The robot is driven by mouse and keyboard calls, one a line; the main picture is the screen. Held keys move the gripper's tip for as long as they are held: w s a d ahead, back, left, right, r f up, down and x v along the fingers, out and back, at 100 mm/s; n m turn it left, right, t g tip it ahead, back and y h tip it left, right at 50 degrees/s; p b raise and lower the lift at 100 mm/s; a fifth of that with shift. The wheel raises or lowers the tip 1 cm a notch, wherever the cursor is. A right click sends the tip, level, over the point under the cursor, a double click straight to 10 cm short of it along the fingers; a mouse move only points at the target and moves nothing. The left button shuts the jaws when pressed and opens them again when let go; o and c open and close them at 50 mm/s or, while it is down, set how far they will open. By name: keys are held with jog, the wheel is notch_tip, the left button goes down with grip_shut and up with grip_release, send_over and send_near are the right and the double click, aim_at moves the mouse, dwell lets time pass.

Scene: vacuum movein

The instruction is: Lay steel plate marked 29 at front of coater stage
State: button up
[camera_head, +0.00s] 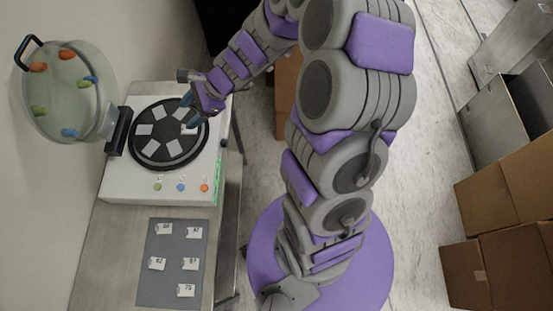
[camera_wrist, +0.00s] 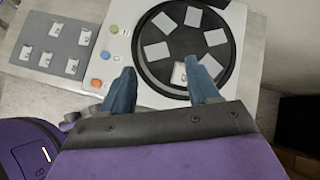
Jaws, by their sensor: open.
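The coater's round black stage (camera_head: 140,150) carries several pale square pads. In the wrist view, the stage (camera_wrist: 186,44) has one pale piece (camera_wrist: 180,75) near its edge, between my fingers, with a faint mark I cannot read. My gripper (camera_head: 188,121) is over the right side of the stage. In the wrist view, my gripper (camera_wrist: 160,68) is open, its blue fingers apart. I cannot tell whether they touch the piece. Several small numbered plates lie on the grey mat (camera_head: 172,247); their numbers are too small to read surely, so I cannot pick out 29.
The coater's clear lid (camera_head: 62,95) with coloured knobs stands open at left. Three coloured buttons, one of them blue (camera_head: 181,187), sit on the white housing (camera_head: 125,185). The metal bench (camera_head: 105,245) holds coater and mat. Cardboard boxes (camera_head: 505,195) stand at right beyond open floor (camera_head: 440,130).

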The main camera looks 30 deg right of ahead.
jog(key=s+a+r+n+g+h, duration=0.1)
jog(key=s+a+r+n+g, duration=0.1)
jog(key=s+r+n, duration=0.4)
jog(key=s+a+r+n+g, duration=0.1)
jog(key=s+a+r+n, duration=0.1)
jog(key=s+n, duration=0.35)
jog(key=s+d+r+n+g+h, duration=0.1)
jog(key=s+d+n+h, duration=0.2)
jog(key=s+d, duration=0.3)
jog(key=s+d+r+n+g+h, duration=0.1)
jog(key=s+d+n+h, duration=0.3)
jog(key=s, duration=0.9)
jog(key=shift+s+d+r+n, duration=0.3)
jog(key=shift+d+r+n, duration=0.3)
jog(key=shift+d, duration=0.4)
